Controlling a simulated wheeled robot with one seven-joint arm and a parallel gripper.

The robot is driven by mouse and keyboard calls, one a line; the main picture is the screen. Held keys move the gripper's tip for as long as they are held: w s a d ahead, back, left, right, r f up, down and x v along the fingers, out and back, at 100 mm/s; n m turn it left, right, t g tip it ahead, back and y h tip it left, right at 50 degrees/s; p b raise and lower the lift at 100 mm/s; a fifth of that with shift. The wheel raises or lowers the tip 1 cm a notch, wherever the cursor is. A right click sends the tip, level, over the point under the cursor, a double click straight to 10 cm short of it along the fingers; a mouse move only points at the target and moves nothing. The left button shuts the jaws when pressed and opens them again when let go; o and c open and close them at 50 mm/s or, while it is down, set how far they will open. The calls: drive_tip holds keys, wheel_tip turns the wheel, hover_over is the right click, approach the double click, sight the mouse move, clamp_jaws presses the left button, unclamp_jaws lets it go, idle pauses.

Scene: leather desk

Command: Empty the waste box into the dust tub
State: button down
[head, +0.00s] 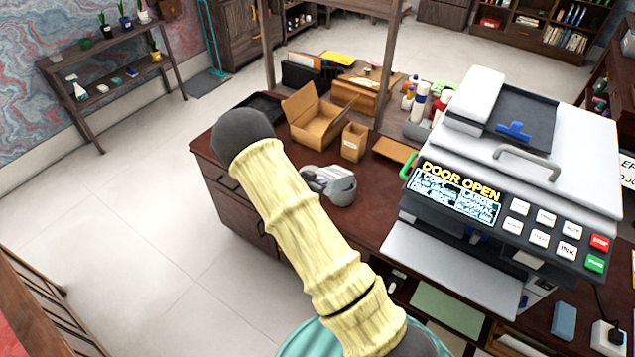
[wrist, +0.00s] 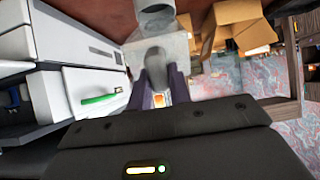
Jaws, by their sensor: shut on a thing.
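In the wrist view, which looks upside down, my gripper's (wrist: 161,90) dark purple fingers are closed on a grey, box-like thing (wrist: 160,50), which I take to be the waste box. A small orange patch shows between the fingers. A grey, round-ended piece (wrist: 155,18) lies just past it; I cannot tell whether it is the dust tub or whether they touch. In the head view a grey rounded shape (head: 341,188) shows over the desk beside my arm. My gripper is hidden behind my arm there. The box's contents are not visible.
The printer (head: 560,150) on the right reads "DOOR OPEN"; its green handle (wrist: 100,96) is close to my gripper. An open cardboard box (head: 318,118) and a small upright box (head: 353,142) stand behind on the desk (head: 222,172). A teal round thing (head: 305,345) is low in front.

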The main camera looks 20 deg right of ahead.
drive_tip(key=shift+s+a+f+t+h+b, duration=0.35)
drive_tip(key=shift+f+h+b, duration=0.15)
drive_tip(key=shift+b, duration=0.75)
drive_tip(key=shift+s+a+f+t+h+b, duration=0.2)
drive_tip(key=shift+a+f+t+h+b, duration=0.25)
drive_tip(key=shift+b, duration=0.8)
drive_tip(key=shift+s+a+f+t+h+b, duration=0.3)
drive_tip(key=shift+f+h+b, duration=0.25)
drive_tip(key=shift+b, duration=0.7)
drive_tip(key=shift+f+b, duration=0.15)
drive_tip(key=shift+b, duration=0.2)
drive_tip(key=f+t+h+b, duration=0.1)
drive_tip(key=b, duration=0.5)
drive_tip(key=f+h+b, duration=0.1)
drive_tip(key=f+b, duration=0.1)
drive_tip(key=b, duration=0.5)
drive_tip(key=shift+s+a+f+t, duration=0.15)
drive_tip(key=shift+a+f+t, duration=0.1)
drive_tip(key=shift+t, duration=0.15)
drive_tip(key=shift+r, duration=0.1)
